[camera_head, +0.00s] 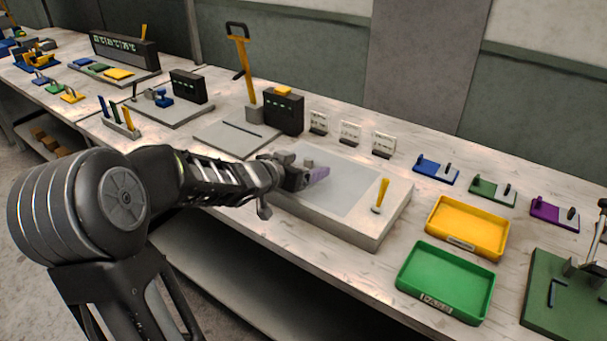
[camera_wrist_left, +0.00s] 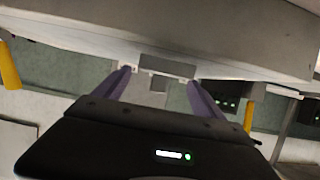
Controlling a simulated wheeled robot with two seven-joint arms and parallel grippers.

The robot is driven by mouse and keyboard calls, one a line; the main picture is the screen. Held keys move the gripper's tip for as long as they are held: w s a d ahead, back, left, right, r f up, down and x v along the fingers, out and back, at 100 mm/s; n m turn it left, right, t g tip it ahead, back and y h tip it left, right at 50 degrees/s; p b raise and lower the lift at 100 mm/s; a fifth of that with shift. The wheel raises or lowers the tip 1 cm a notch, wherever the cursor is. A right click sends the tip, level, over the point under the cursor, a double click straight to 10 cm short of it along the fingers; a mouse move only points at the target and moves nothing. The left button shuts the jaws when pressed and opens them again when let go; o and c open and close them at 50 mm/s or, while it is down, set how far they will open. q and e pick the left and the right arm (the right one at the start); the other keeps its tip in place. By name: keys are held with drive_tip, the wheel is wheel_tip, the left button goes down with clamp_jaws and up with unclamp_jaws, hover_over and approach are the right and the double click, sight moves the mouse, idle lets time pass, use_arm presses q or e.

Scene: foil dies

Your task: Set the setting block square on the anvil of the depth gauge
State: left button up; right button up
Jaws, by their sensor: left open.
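My left gripper (camera_head: 304,178) is low over the pale slab (camera_head: 388,222), near its left end. Its purple fingers are apart, and they also show in the left wrist view (camera_wrist_left: 160,88). A small grey block (camera_head: 308,163) shows just behind the gripper in the head view; it may be the setting block. In the left wrist view a grey rectangular block (camera_wrist_left: 168,66) lies between the fingertips in the picture; I cannot tell whether they touch it. I cannot surely tell which thing is the depth gauge, or see its anvil. My right gripper is not in view.
A yellow peg (camera_head: 382,194) stands on the slab's right part. A yellow tray (camera_head: 467,240) and a green tray (camera_head: 430,302) sit to the right. Dark readout box (camera_head: 284,112), tall yellow lever (camera_head: 246,68) and white cards (camera_head: 350,133) stand behind. The slab's middle is clear.

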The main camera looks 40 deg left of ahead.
use_arm(q)
drive_tip(key=shift+c, duration=0.3)
clamp_jaws()
idle(0.8)
